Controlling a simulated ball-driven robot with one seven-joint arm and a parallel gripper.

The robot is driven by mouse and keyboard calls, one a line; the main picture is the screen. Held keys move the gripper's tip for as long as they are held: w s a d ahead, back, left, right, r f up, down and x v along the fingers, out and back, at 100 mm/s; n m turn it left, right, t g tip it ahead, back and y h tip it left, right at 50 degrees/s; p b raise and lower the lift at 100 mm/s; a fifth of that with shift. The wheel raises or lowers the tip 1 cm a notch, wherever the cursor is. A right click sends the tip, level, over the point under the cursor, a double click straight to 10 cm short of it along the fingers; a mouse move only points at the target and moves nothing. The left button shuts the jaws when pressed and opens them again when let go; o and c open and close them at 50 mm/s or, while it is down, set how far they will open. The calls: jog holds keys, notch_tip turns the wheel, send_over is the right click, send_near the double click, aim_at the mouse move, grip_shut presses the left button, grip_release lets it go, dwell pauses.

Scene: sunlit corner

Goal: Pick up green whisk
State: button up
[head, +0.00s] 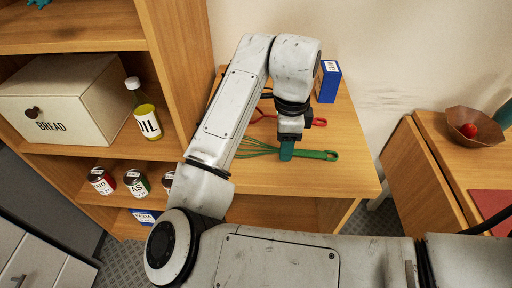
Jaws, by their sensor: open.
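The green whisk (318,155) lies on the small wooden table (350,178), its handle pointing right and its wire loops to the left. My gripper (287,150) reaches down from above over the whisk, near where the handle meets the wires. A teal fingertip shows at the whisk, hiding part of it. The gripper is open. I cannot tell whether its fingers touch the whisk or stand around it.
A red-handled utensil (319,122) lies just behind the gripper, and a blue box (328,82) stands at the table's back. A wooden shelf with a bread box (62,98) and an oil bottle (145,112) is at left. A bowl (474,126) sits on the right table.

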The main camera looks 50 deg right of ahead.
jog(key=shift+f, duration=0.7)
jog(key=shift+c, duration=0.4)
grip_shut()
